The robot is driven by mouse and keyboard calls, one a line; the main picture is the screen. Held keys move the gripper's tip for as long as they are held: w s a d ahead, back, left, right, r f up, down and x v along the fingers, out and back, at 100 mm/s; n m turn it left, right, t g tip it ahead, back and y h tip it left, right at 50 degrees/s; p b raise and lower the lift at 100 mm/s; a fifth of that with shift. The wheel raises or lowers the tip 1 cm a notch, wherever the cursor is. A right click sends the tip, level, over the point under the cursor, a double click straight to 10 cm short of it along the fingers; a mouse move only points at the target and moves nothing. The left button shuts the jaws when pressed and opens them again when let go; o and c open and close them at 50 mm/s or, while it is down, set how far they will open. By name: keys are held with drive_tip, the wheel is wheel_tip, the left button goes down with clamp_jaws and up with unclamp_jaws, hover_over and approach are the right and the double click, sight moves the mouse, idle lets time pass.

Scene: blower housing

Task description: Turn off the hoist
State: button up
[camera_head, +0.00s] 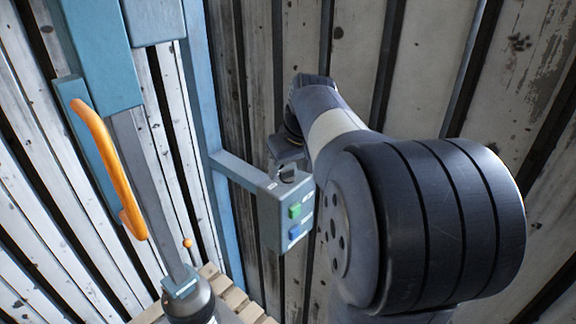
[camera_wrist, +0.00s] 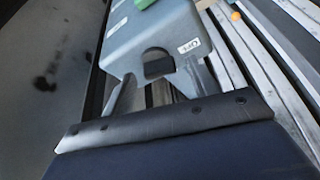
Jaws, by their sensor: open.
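The hoist's grey control box (camera_head: 272,215) is fixed to a blue arm off the blue column. Its face carries a green button (camera_head: 295,211) and a blue button (camera_head: 295,231). A small dark piece (camera_head: 288,175), seemingly a switch, is at the box's top. In the wrist view the box (camera_wrist: 150,35) has a label (camera_wrist: 188,46) that seems to read OFF, and a dark shape (camera_wrist: 157,65) at its near edge. My gripper (camera_wrist: 162,82) is open, its two fingers on either side of that dark shape. Whether they touch the box I cannot tell. In the head view my wrist largely hides the fingers.
The blue column (camera_head: 208,130) stands left of the box. An orange handle (camera_head: 113,165) on a blue and grey upright is farther left. A wooden pallet (camera_head: 238,300) lies below. A corrugated metal wall (camera_head: 430,65) closes off the back.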

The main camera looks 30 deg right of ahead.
drive_tip(key=shift+f, duration=0.1)
drive_tip(key=shift+c, duration=0.4)
drive_tip(key=c, duration=0.9)
drive_tip(key=shift+d+n+y, duration=0.1)
drive_tip(key=shift+n+y, duration=0.6)
drive_tip(key=shift+n, duration=1.2)
drive_tip(key=o, duration=1)
drive_tip(key=v, duration=1.1)
